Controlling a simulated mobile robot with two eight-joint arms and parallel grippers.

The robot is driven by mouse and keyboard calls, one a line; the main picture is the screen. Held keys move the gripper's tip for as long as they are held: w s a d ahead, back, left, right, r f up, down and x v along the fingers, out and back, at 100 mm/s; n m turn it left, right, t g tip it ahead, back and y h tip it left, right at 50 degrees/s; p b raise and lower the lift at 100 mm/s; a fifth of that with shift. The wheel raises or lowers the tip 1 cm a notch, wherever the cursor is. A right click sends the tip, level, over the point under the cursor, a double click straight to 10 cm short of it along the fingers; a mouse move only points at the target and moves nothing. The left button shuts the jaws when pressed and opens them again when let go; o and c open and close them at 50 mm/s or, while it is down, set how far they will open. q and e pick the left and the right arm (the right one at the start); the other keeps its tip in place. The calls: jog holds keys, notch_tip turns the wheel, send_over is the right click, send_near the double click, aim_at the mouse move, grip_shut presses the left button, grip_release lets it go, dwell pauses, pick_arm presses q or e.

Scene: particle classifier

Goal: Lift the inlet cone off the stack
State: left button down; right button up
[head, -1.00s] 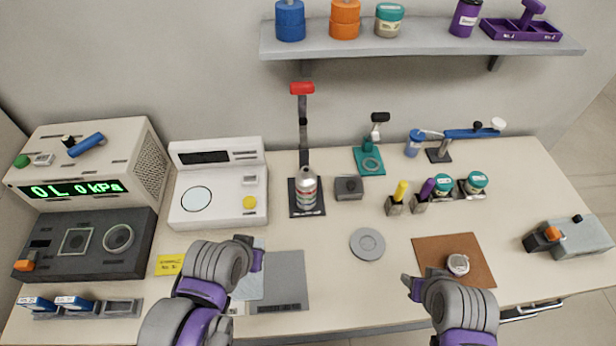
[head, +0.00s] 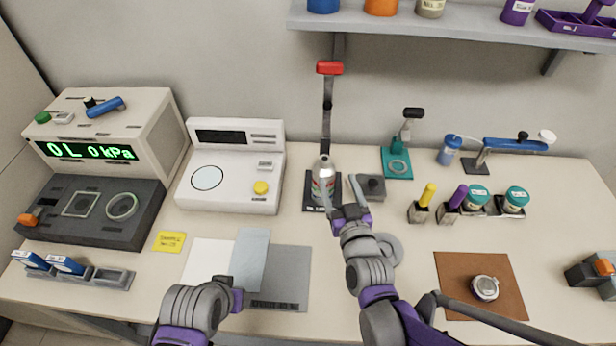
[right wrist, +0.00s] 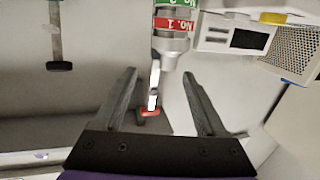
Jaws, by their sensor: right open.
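The stack (head: 322,188) is a silver cylinder with coloured bands, upright on a dark base. The inlet cone (head: 324,162) is its pale grey tapered top. In the right wrist view the picture is turned over: the cone (right wrist: 171,44) points down below the red "No. 1" band. My right gripper (head: 345,190) is open and empty, just right of and in front of the stack. In the right wrist view its fingers (right wrist: 159,74) lie apart with the cone beyond their tips, apparently not touching. My left gripper (head: 238,289) is low over the grey mat; its jaws are unclear.
A post with a red top (head: 329,68) stands right behind the stack. A dark grey block (head: 371,187) sits close to its right. A white instrument (head: 232,165) stands to the left. A grey disc (head: 391,249) lies partly behind my right arm.

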aim_at(323, 156)
jog(key=shift+w+a+t, duration=0.3)
jog(key=shift+w+a, duration=0.15)
jog(key=shift+a, duration=0.25)
jog(key=x, duration=1)
jog(key=shift+a+p, duration=0.2)
jog(key=shift+p, duration=0.1)
jog(key=shift+c, duration=0.3)
grip_shut()
